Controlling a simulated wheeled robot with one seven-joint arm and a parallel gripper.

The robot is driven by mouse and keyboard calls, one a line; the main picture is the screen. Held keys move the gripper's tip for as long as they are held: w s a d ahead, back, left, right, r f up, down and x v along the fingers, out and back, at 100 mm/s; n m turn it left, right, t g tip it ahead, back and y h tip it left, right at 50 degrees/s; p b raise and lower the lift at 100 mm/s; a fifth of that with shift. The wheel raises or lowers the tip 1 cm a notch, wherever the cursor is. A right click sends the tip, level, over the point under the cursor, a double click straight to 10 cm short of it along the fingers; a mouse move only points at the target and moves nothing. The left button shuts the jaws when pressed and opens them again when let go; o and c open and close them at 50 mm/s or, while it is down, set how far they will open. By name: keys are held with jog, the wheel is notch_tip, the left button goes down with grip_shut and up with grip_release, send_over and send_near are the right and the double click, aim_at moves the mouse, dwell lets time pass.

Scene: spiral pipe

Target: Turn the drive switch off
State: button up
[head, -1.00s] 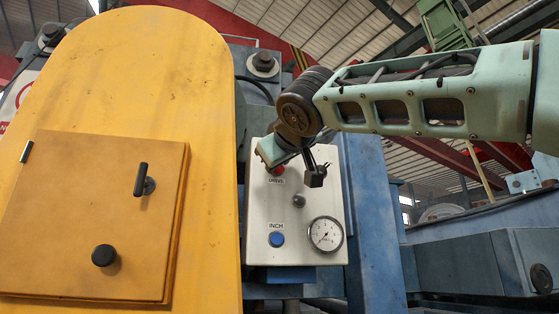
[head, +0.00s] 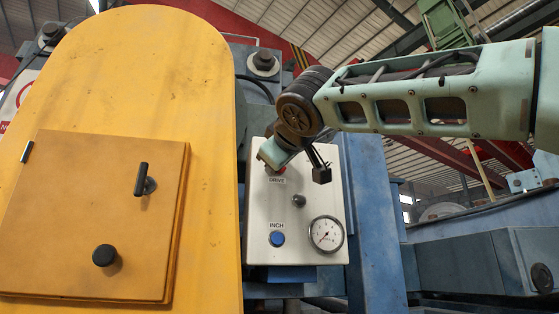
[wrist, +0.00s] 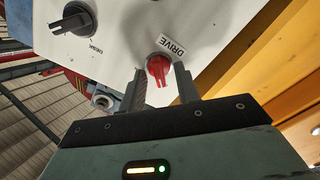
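The drive switch (wrist: 158,69) is a red knob on the white control panel, beside the DRIVE label. In the wrist view its grip bar points down the picture, towards my gripper's palm. My gripper (wrist: 160,78) is open, with one finger on each side of the switch. Gaps show between the knob and both fingers; I cannot tell if a fingertip touches the panel. In the head view the drive switch (head: 281,170) is a small red patch, mostly covered by my gripper. My fingers are hidden there.
The white panel (head: 262,219) also carries a black knob (head: 299,200), a blue INCH button (head: 277,239) and a round gauge (head: 326,234). A yellow housing (head: 215,130) stands close on the left. A blue column (head: 371,210) stands on the right.

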jog(key=b+v, duration=0.6)
jog(key=v, duration=1.1)
jog(key=shift+s+b, duration=0.2)
jog(key=shift+b, duration=0.15)
